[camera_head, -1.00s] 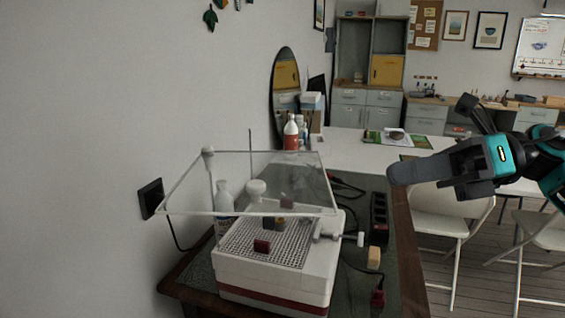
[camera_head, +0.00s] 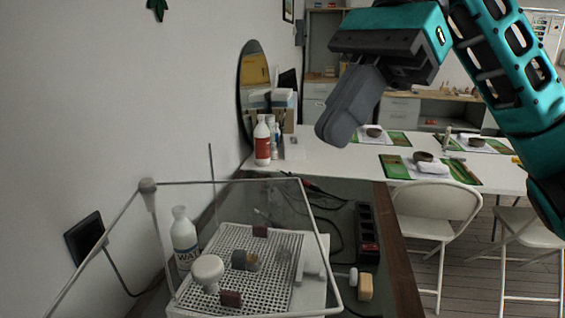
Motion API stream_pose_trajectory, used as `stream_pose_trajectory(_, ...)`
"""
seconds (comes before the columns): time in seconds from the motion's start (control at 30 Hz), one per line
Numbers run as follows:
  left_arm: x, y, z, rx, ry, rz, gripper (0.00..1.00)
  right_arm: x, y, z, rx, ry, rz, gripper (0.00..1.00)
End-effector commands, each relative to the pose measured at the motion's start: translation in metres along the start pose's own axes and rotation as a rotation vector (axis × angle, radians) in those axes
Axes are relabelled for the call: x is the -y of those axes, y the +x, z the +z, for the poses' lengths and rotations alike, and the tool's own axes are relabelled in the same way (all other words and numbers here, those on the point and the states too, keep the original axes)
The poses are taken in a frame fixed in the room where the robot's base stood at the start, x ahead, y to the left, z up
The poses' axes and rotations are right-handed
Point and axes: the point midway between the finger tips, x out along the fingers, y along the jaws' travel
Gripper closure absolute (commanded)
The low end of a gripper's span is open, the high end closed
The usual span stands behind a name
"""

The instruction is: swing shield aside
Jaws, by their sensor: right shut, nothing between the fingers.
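The clear shield (camera_head: 296,207) is a transparent panel with a pale frame, joined to a post with a round knob (camera_head: 148,186) at its left. It lies over the white machine's perforated top (camera_head: 268,285). Through it I see dark red blocks (camera_head: 231,299), a grey and tan piece, a white knob (camera_head: 207,272) and a white water bottle (camera_head: 184,240). My right gripper (camera_head: 332,132) is shut and empty, high above and beyond the shield's right part, apart from it. My left gripper is not in view.
A dark power strip (camera_head: 367,233) and a tan block (camera_head: 365,287) lie right of the machine. A red-labelled bottle (camera_head: 262,142) stands behind on the white table (camera_head: 330,163). An oval mirror (camera_head: 252,90) leans at the wall. Folding chairs (camera_head: 435,215) stand at right.

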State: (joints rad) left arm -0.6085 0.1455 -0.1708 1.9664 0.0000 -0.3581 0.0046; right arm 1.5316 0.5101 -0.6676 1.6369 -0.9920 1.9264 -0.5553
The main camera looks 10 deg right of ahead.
Motion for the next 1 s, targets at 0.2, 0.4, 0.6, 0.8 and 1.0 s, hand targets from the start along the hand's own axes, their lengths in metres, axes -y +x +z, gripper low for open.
stream_pose_trajectory(0.2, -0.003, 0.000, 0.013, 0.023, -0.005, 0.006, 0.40, -0.001, 0.038, -0.002, -0.001, 0.000, 0.004, 1.00)
stream_pose_trajectory(0.4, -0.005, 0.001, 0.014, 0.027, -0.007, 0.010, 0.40, -0.001, 0.082, -0.001, 0.001, 0.000, 0.004, 1.00)
stream_pose_trajectory(0.6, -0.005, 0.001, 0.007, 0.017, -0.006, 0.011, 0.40, -0.001, 0.110, 0.014, 0.002, -0.003, 0.001, 1.00)
stream_pose_trajectory(0.8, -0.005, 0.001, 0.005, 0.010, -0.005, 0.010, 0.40, 0.000, 0.123, 0.024, 0.002, 0.000, 0.000, 1.00)
stream_pose_trajectory(1.0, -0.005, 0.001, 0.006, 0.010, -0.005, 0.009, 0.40, 0.000, 0.125, 0.025, 0.002, 0.002, -0.001, 1.00)
